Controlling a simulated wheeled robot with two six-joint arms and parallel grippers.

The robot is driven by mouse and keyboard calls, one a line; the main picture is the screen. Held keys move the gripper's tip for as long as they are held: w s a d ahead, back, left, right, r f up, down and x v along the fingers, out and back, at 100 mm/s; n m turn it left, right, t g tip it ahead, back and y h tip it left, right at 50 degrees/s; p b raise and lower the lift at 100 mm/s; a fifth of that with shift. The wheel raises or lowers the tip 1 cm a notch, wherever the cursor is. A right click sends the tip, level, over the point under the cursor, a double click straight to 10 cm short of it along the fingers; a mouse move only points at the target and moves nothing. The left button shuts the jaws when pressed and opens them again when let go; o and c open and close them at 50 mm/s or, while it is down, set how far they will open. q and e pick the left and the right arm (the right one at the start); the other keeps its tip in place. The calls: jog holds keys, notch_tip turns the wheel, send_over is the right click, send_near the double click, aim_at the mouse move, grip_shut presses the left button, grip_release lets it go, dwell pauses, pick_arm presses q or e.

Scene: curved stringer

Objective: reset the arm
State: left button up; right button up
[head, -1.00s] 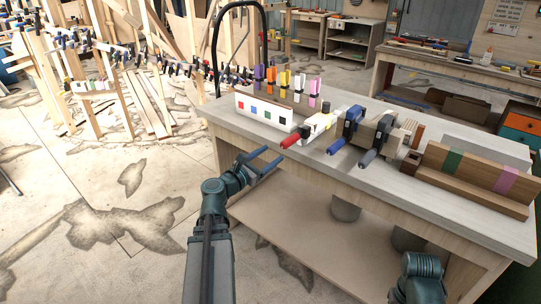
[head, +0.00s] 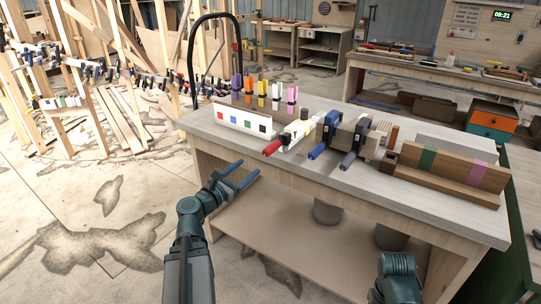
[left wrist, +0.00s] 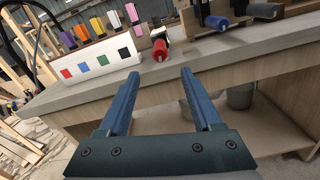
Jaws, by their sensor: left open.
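My left gripper (head: 242,178) is open and empty, in front of the workbench's near edge and below its top. In the left wrist view its two blue fingers (left wrist: 157,98) stand apart with nothing between them. Part of my right arm shows at the bottom right of the head view; its gripper is out of the picture. On the workbench (head: 350,185), a red-handled clamp (head: 290,138) and blue- and grey-handled clamps (head: 335,135) lie beyond the left gripper. The red handle also shows in the left wrist view (left wrist: 160,50).
A white block with coloured squares (head: 243,120) stands at the bench's left, with several coloured clamps (head: 263,90) behind it. A wooden piece with green and purple bands (head: 450,168) lies at the right. A wooden frame with clamps (head: 90,80) stands at the left. The floor between is clear.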

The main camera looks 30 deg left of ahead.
pick_arm(q)
jog(key=d+f+m+g+h, duration=0.3)
jog(key=d+f+m+g, duration=0.4)
jog(key=d, duration=0.6)
jog(key=d+f+m+g+h, duration=0.25)
jog(key=d+f+m, duration=0.25)
jog(key=d+m, duration=0.6)
jog(key=s+d+f+m+g+y, duration=0.5)
jog(key=s+d+f+m+g, duration=0.4)
jog(key=s+d+m, duration=0.4)
notch_tip(320, 180, up, 12)
jog(key=s+m+y+p, duration=0.1)
jog(key=m+y+p, duration=0.2)
jog(key=p, duration=0.9)
jog(key=shift+s+a+m+p, duration=0.2)
jog(key=shift+a+m+p, duration=0.2)
jog(key=shift+m, duration=0.8)
jog(key=shift+f, duration=0.1)
